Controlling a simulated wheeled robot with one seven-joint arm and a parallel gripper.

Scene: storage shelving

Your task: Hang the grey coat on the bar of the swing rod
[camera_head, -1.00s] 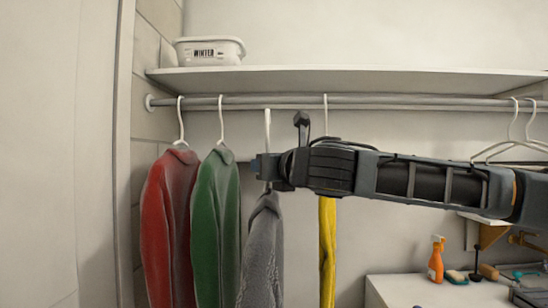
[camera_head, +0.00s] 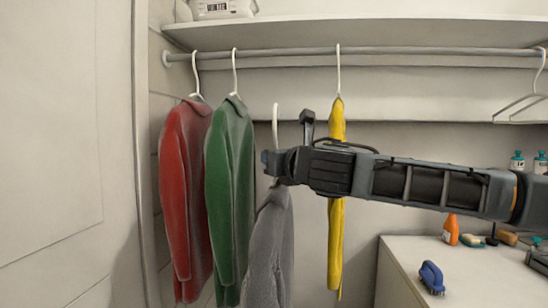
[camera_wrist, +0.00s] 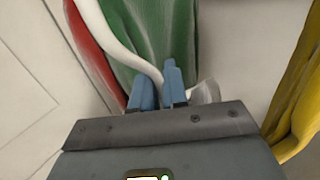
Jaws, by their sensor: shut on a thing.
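My gripper (camera_head: 272,163) is shut on the white hanger (camera_head: 276,122) of the grey coat (camera_head: 268,250). The coat hangs below the gripper, in front of the wall between the green and yellow garments. The hanger's hook top is well below the bar (camera_head: 420,50) and apart from it. In the wrist view the blue fingertips (camera_wrist: 158,88) close on the white hanger (camera_wrist: 118,45); the coat itself is mostly hidden there.
A red coat (camera_head: 182,190) and a green coat (camera_head: 230,190) hang left on the bar; a yellow garment (camera_head: 336,220) hangs right. An empty hanger (camera_head: 530,98) is at far right. A shelf (camera_head: 380,33) is above, a white cabinet (camera_head: 420,260) at lower right.

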